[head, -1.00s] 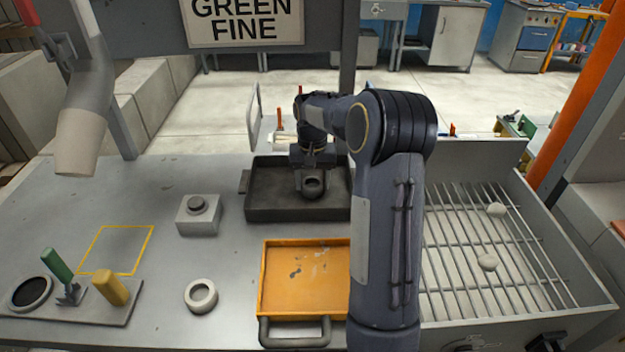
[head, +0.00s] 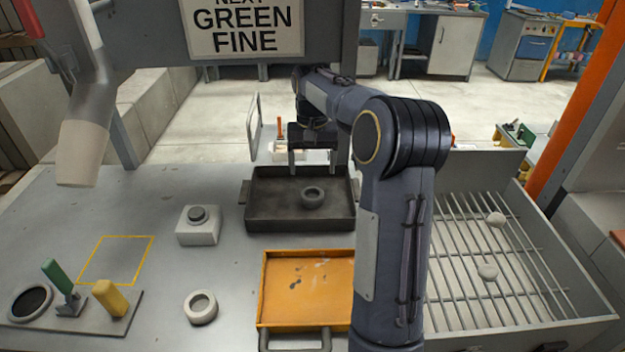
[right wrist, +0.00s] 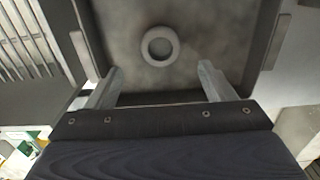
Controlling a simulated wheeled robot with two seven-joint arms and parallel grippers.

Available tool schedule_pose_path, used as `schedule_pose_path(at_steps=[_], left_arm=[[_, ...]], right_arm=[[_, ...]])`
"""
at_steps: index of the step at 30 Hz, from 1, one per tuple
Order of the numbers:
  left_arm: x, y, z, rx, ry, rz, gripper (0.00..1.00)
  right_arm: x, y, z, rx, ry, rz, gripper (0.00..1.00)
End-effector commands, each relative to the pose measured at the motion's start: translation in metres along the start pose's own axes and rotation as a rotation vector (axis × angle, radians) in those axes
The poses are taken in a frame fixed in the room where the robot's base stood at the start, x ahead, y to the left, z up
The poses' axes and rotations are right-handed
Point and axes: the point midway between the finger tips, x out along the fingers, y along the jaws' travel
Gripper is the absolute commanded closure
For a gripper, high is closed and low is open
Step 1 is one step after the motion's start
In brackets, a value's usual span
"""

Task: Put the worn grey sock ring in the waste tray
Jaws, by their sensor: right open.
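The grey sock ring (head: 313,196) lies flat in the dark waste tray (head: 268,214), near the middle of its floor. It also shows in the right wrist view (right wrist: 160,46), lying on the floor of the tray (right wrist: 213,68). My right gripper (head: 313,172) is open and empty, above the far side of the tray, apart from the ring. In the right wrist view its two fingers (right wrist: 160,72) stand wide apart with nothing between them. My left gripper is not in view.
A pale ring (head: 201,307) lies on the bench left of the orange tray (head: 306,333). A button box (head: 198,230) stands left of the waste tray. A holder (head: 90,322) with green and yellow handles is at front left. A barred grate (head: 480,250) lies right.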

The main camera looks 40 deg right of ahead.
Motion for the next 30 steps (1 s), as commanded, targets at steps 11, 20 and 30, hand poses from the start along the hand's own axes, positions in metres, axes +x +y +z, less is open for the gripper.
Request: schedule_pose_path(at_steps=[11,20,30], left_arm=[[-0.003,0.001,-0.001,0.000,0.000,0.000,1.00],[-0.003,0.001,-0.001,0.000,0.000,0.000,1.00],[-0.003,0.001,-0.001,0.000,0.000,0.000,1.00]], right_arm=[[-0.035,0.000,0.000,0.000,0.000,0.000,0.24],[-0.054,-0.006,0.063,-0.109,0.046,-0.147,0.24],[-0.042,-0.025,0.239,-0.386,0.204,-0.417,0.24]])
